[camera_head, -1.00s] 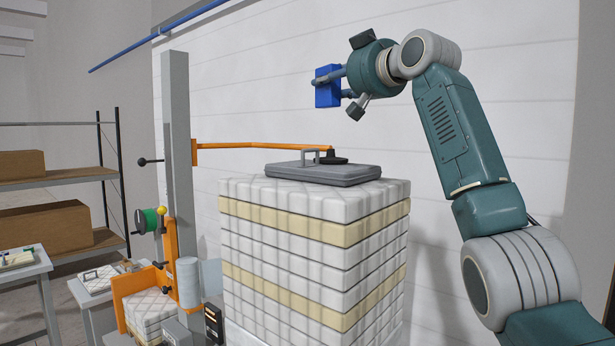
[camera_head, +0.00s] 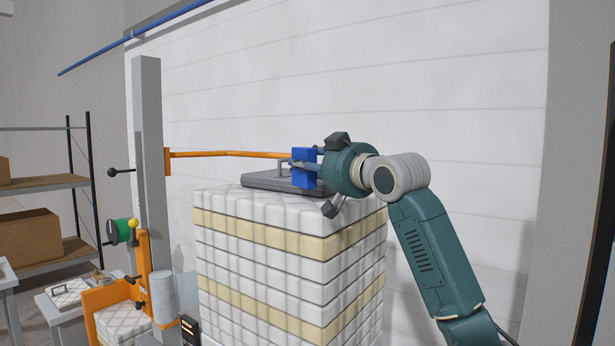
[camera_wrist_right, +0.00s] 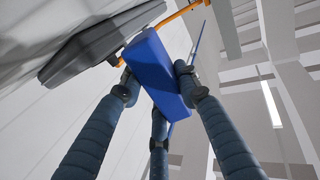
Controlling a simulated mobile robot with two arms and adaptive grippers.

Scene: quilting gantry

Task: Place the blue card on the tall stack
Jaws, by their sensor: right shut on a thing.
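The blue card (camera_head: 304,168) is a thick upright block held in my right gripper (camera_head: 306,163). The wrist view shows the gripper's fingers (camera_wrist_right: 155,85) closed around the blue card (camera_wrist_right: 157,68). In the head view it overlaps the right end of the grey plate (camera_head: 262,181) on top of the tall stack (camera_head: 290,270). The stack has white quilted layers with cream bands. I cannot tell whether the card touches the plate or stack. The plate also shows beside the card in the wrist view (camera_wrist_right: 85,52). My left gripper is not in view.
An orange arm (camera_head: 225,154) reaches from a grey post (camera_head: 147,200) to over the plate. An orange holder (camera_head: 105,298) with a quilted pile stands low left, near a green spool (camera_head: 120,231). Shelves with brown boxes (camera_head: 28,234) stand farther left. The white wall is behind.

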